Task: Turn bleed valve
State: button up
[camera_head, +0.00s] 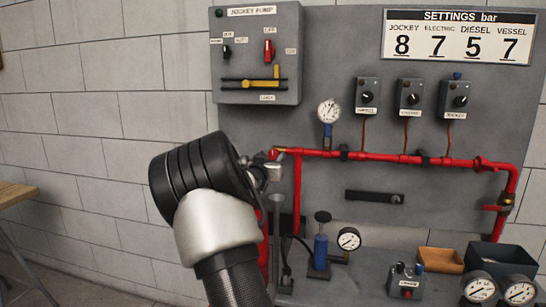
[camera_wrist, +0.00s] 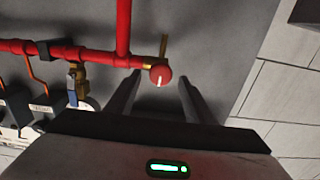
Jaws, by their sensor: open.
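A red round knob with a pale mark (camera_wrist: 161,75), which looks like the bleed valve, sits on a brass fitting at the end of the red pipe (camera_wrist: 95,57). In the head view the knob (camera_head: 273,154) is small at the pipe's left end, just beyond my gripper (camera_head: 262,170). In the wrist view my gripper (camera_wrist: 158,82) is open, with one finger on each side of the knob's line. The knob appears at or just past the fingertips. I cannot tell whether either finger touches it. Nothing is held.
The red pipe (camera_head: 390,156) runs right along the grey panel. A gauge (camera_head: 329,111) with a blue-handled valve stands above it. The jockey pump box (camera_head: 257,55) is above my gripper. A blue cylinder (camera_head: 320,252) and another gauge (camera_head: 349,239) stand below. The tiled wall side is clear.

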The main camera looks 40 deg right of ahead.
aim_at(273, 154)
jog(key=shift+x, duration=2.15)
jog(key=shift+c, duration=0.3)
jog(key=c, duration=0.9)
